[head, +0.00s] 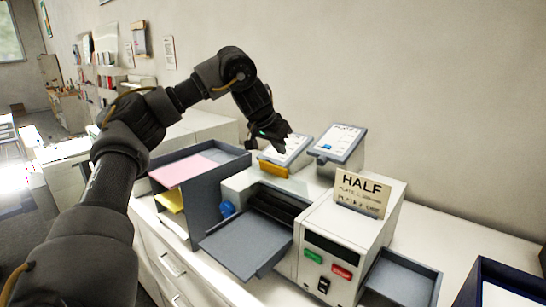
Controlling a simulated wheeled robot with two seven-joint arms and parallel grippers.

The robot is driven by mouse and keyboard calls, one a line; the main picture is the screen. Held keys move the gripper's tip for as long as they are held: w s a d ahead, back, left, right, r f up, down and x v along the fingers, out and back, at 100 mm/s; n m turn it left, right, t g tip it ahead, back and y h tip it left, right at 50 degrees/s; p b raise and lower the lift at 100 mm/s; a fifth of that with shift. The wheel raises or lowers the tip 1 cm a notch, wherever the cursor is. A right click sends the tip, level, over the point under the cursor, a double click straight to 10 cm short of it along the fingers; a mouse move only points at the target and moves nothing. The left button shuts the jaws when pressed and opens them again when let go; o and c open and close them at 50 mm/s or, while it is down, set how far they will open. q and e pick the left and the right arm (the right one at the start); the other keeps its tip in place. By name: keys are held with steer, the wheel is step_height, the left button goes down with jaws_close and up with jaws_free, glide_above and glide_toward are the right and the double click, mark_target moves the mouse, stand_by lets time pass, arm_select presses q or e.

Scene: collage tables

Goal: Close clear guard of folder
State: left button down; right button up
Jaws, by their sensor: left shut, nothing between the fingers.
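The folder is a light grey machine (338,232) on the white counter, with a sign reading HALF (361,194) on top. A dark grey feed tray (246,246) slopes out of its left part, below a dark roller opening (277,204). My left gripper (286,142) is shut and empty, above and behind the folder, in front of a tilted plate stand (287,150). Whether it touches anything is unclear. My right gripper is not in view.
A grey paper rack (205,200) with pink and yellow sheets stands left of the folder. Another plate stand (338,142) is behind it. A grey output tray (402,279) and a dark blue box (490,285) lie to the right. The back wall is close.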

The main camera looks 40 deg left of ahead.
mark_target(271, 164)
arm_select(q)
steer(key=shift+s+f+p, duration=0.4)
steer(key=shift+s, duration=0.2)
steer(key=shift+s+f+p, duration=0.4)
steer(key=shift+s, duration=0.2)
steer(key=shift+s+f, duration=0.15)
steer(key=shift+s, duration=0.4)
steer(key=shift+f, duration=0.1)
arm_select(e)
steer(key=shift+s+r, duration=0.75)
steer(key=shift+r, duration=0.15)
arm_select(q)
steer(key=shift+w, duration=0.15)
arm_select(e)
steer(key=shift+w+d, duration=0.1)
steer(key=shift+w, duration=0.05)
